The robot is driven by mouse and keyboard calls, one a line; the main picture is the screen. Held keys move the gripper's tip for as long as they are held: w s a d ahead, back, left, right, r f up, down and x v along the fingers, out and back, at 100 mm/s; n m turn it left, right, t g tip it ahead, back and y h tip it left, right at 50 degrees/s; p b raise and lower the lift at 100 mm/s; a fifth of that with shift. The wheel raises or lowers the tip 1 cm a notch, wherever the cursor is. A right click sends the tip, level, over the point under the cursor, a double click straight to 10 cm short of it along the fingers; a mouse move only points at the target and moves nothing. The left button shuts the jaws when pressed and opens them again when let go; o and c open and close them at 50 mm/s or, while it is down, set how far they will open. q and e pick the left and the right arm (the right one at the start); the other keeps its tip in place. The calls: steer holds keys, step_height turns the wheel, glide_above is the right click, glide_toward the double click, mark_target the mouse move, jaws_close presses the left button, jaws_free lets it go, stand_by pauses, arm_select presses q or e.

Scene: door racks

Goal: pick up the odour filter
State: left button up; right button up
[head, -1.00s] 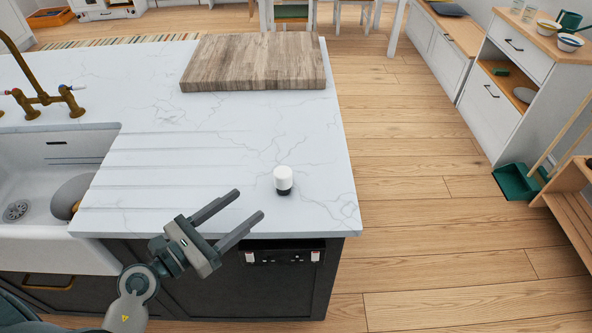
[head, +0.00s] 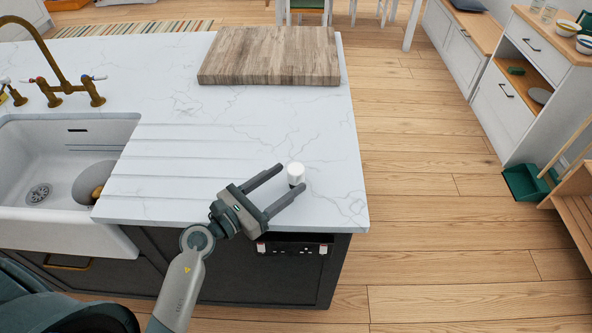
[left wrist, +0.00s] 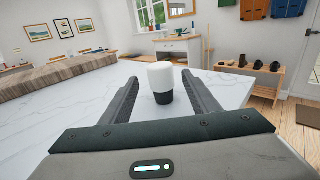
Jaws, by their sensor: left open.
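The odour filter is most likely the small cylinder (head: 295,173) with a white top and dark base, upright near the front right corner of the marble worktop. It also shows in the left wrist view (left wrist: 161,82), between and just ahead of the finger lines. My left gripper (head: 282,179) is open, its two fingers pointing at the cylinder, with the tips close beside it. In the left wrist view my left gripper (left wrist: 161,84) has a wide gap between its fingers, and nothing is clamped. Part of the cylinder's base is hidden by a finger in the head view. My right gripper is not in view.
A wooden chopping board (head: 270,57) lies at the back of the worktop (head: 230,120). A sink (head: 50,155) with a brass tap (head: 68,88) is at the left. The worktop around the cylinder is clear. A green dustpan (head: 525,183) stands on the floor at right.

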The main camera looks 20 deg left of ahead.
mark_target(289, 178)
arm_select(q)
steer(key=shift+x, duration=1.4)
steer(key=shift+p, duration=0.35)
steer(key=shift+w+d+r, duration=0.15)
steer(key=shift+w+d, duration=0.05)
steer(key=shift+w, duration=0.1)
steer(key=p+x, duration=0.2)
steer(key=x, duration=0.2)
steer(key=shift+s+r, duration=0.1)
steer(key=shift+w+d, duration=0.2)
steer(key=shift+w, duration=0.1)
steer(key=c, duration=1.2)
steer(key=shift+o, duration=0.2)
